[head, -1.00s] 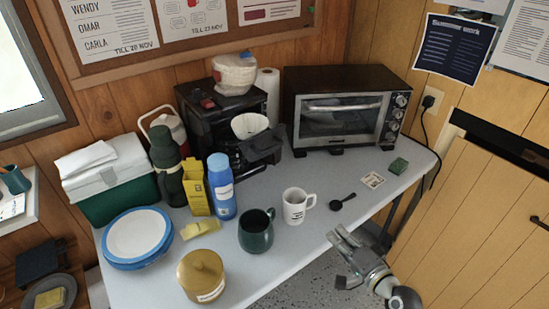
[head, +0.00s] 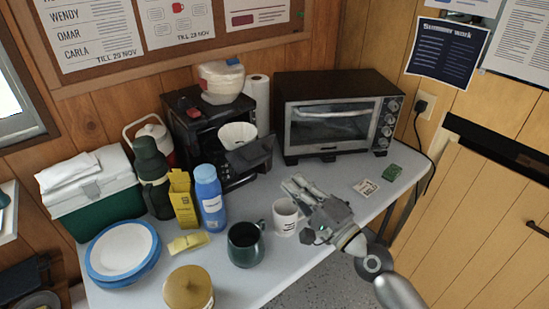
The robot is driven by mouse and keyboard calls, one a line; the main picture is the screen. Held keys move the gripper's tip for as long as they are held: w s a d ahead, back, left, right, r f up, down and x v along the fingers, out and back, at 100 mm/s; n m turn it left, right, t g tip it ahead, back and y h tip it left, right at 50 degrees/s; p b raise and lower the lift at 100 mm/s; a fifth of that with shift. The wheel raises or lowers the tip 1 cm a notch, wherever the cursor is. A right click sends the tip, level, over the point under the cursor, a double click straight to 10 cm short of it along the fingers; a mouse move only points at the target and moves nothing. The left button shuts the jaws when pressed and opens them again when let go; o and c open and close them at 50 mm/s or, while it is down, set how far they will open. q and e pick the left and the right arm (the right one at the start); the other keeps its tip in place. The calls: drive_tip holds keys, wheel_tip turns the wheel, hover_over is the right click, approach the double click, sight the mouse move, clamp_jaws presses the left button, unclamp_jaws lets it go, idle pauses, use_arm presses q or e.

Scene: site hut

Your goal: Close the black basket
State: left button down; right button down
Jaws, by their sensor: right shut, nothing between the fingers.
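The black basket (head: 252,156) stands swung out at the front of the black coffee maker (head: 190,124), with a white paper filter (head: 238,136) in it. My right gripper (head: 291,186) is shut and empty. It is over the table, beside the white mug, in front of and to the right of the basket, and apart from the basket. My left gripper is not in view.
A white mug (head: 285,217) and a dark green mug (head: 245,244) stand close to my right gripper. A blue bottle (head: 209,199) and yellow carton (head: 184,198) stand left of the basket. The toaster oven (head: 334,115) is at its right.

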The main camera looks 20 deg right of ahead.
sight(238, 131)
drive_tip(key=p+x, duration=0.2)
drive_tip(key=x, duration=0.5)
drive_tip(key=shift+w+a, duration=0.15)
drive_tip(key=shift+w, duration=0.25)
drive_tip(key=b+x, duration=0.1)
drive_tip(key=x, duration=0.3)
drive_tip(key=f+b+x, duration=0.1)
drive_tip(key=x, duration=0.4)
drive_tip(key=f+b+x, duration=0.1)
drive_tip(key=b+x, duration=0.1)
drive_tip(key=x, duration=0.2)
drive_tip(key=shift+w+f, duration=0.1)
drive_tip(key=shift+w, duration=0.4)
drive_tip(key=shift+r, duration=0.3)
drive_tip(key=shift+s, duration=0.1)
